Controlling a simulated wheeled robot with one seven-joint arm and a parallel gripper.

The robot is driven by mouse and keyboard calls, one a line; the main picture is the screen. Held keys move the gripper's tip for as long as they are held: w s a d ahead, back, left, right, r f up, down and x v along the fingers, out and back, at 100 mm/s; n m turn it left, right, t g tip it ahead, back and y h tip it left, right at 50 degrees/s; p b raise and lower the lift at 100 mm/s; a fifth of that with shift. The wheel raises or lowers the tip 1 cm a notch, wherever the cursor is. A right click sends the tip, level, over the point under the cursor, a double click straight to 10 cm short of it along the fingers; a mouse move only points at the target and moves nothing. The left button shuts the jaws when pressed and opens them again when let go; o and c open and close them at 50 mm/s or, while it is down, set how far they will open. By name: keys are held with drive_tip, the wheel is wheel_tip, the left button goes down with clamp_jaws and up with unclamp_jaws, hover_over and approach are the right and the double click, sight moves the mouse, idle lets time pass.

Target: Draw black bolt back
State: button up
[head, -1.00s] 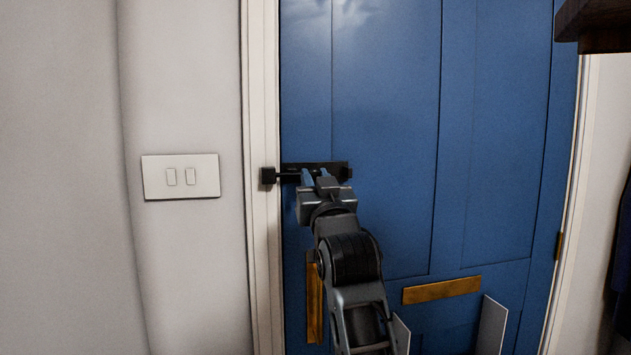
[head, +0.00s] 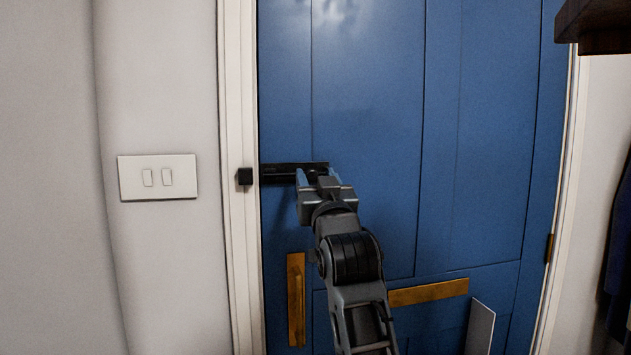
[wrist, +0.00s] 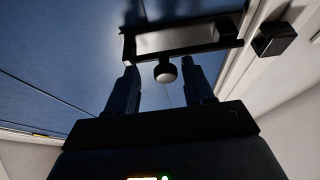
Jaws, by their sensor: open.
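The black bolt (head: 278,173) lies across the left edge of the blue door (head: 375,130). Its black keeper (head: 245,176) sits on the white frame, and also shows at the upper right in the wrist view (wrist: 273,40). No rod is visible across the gap between bolt and keeper. My gripper (head: 312,176) is at the bolt's right part, hiding some of it. In the wrist view the round bolt knob (wrist: 165,72) stands between my two open fingers; I cannot tell if either touches it.
A brass upright handle (head: 296,300) and a brass letter plate (head: 428,292) are lower on the door. A white switch plate (head: 157,177) is on the left wall. A dark wooden shelf (head: 600,30) juts in at the upper right.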

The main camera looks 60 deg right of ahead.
drive_tip(key=b+v, duration=0.3)
drive_tip(key=v, duration=0.5)
idle(0.7)
